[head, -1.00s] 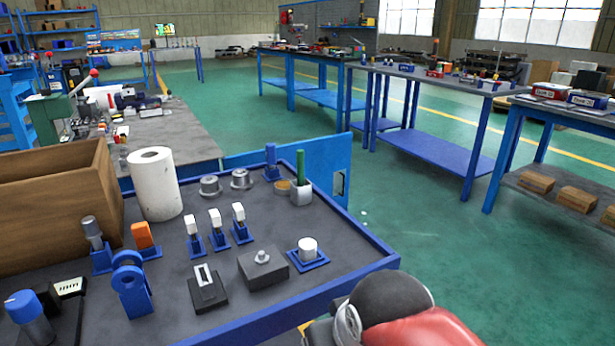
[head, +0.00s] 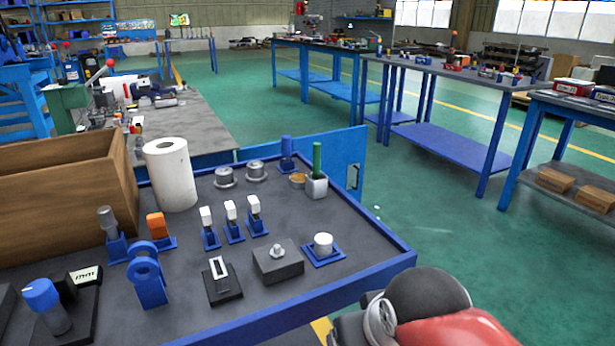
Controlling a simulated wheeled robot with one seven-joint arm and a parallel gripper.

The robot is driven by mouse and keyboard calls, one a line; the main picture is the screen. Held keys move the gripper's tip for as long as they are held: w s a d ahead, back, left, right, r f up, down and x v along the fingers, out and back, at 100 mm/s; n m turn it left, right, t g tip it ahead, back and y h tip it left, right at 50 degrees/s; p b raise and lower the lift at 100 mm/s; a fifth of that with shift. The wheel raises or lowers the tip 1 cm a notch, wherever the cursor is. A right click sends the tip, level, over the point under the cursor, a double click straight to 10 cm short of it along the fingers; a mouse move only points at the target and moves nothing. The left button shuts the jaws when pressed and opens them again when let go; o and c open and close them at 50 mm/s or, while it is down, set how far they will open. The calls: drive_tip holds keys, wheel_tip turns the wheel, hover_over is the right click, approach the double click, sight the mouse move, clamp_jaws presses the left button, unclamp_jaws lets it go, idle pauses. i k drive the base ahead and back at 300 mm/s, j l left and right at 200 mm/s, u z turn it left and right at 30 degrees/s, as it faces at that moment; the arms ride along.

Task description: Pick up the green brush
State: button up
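The green brush (head: 317,160) stands upright in a small light-grey holder (head: 317,187) near the far right corner of the dark-topped bench (head: 340,287). Only its green upper part shows; the lower end is hidden inside the holder. A part of my arm, red and dark grey, shows at the bottom right, off the bench's right front corner. My gripper is not in the picture.
Left of the holder are a small tan round dish (head: 298,180), a blue upright piece (head: 287,155) and metal cylinders (head: 225,177). A paper roll (head: 171,175) and wooden box (head: 70,194) stand left. Blue-holdered parts fill the front. Green floor lies open right.

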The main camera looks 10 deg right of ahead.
sight(316, 145)
drive_tip(key=u, duration=0.5)
drive_tip(key=l+u, duration=0.25)
drive_tip(key=u, duration=0.2)
drive_tip(key=l+u, duration=0.25)
drive_tip(key=u, duration=0.25)
drive_tip(key=k+l+u, duration=0.1)
drive_tip(key=u, duration=0.35)
drive_tip(key=k+l+u, duration=0.1)
drive_tip(key=l+u, duration=0.2)
drive_tip(key=u, duration=0.15)
drive_tip(key=k+l+u, duration=0.4)
drive_tip(key=k+l, duration=0.55)
